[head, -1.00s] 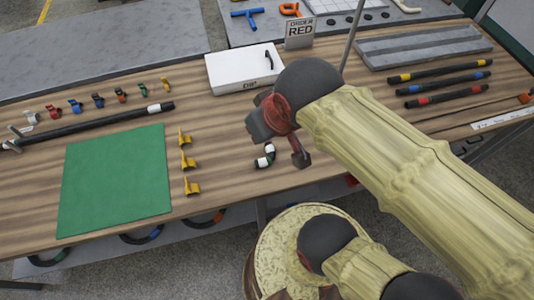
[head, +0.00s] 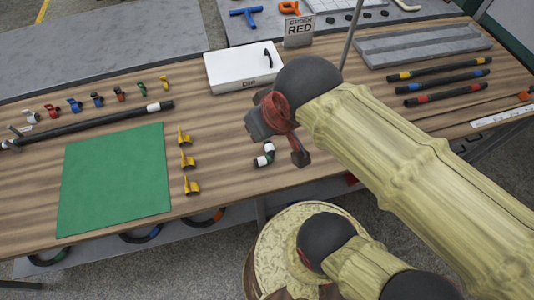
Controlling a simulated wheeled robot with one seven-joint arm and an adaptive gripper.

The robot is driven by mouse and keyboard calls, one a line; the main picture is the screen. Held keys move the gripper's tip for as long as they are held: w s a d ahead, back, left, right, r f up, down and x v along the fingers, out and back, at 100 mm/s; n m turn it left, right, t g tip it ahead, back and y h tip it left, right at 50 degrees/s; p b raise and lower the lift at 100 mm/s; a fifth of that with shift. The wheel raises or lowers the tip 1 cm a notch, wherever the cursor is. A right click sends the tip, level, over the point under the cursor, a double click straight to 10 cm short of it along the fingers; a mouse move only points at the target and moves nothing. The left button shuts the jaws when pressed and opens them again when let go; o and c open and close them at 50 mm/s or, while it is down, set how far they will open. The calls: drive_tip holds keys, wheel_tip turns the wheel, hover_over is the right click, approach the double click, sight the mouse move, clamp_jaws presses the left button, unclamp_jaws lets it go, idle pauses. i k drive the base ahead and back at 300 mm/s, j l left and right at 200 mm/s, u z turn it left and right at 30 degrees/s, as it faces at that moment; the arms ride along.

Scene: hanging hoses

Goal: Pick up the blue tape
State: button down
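No separate roll marked as blue tape can be made out. Among the small coloured pieces in a row at the left of the table, one is blue (head: 74,105). A blue band (head: 456,77) is on the middle one of the black hoses at the right. My gripper (head: 281,138), red and dark grey, is over the middle of the table, well to the right of the small blue piece and left of the banded hoses. Its fingertips are partly hidden, and I cannot tell whether it is open or shut. I see nothing held in it.
A green mat (head: 115,180) lies at the left, with yellow holders (head: 187,160) beside it. A long black hose (head: 100,125) lies behind the mat. A white box (head: 230,68) and an order sign (head: 299,32) stand behind my gripper.

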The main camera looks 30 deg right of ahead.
sight(75, 105)
drive_tip(key=i+j, duration=0.1)
drive_tip(key=j, duration=0.3)
drive_tip(key=i+j, duration=0.15)
drive_tip(key=j, duration=0.3)
drive_tip(key=i+j+u, duration=0.1)
drive_tip(key=j, duration=0.35)
drive_tip(key=i+j, duration=0.15)
drive_tip(key=j, duration=0.25)
drive_tip(key=i+j, duration=0.1)
drive_tip(key=j, duration=0.3)
drive_tip(key=i+j+u, duration=0.1)
drive_tip(key=j, duration=0.3)
drive_tip(key=i+j, duration=0.2)
drive_tip(key=j, duration=0.25)
drive_tip(key=i+j, duration=0.1)
drive_tip(key=j, duration=0.3)
drive_tip(key=u, duration=0.05)
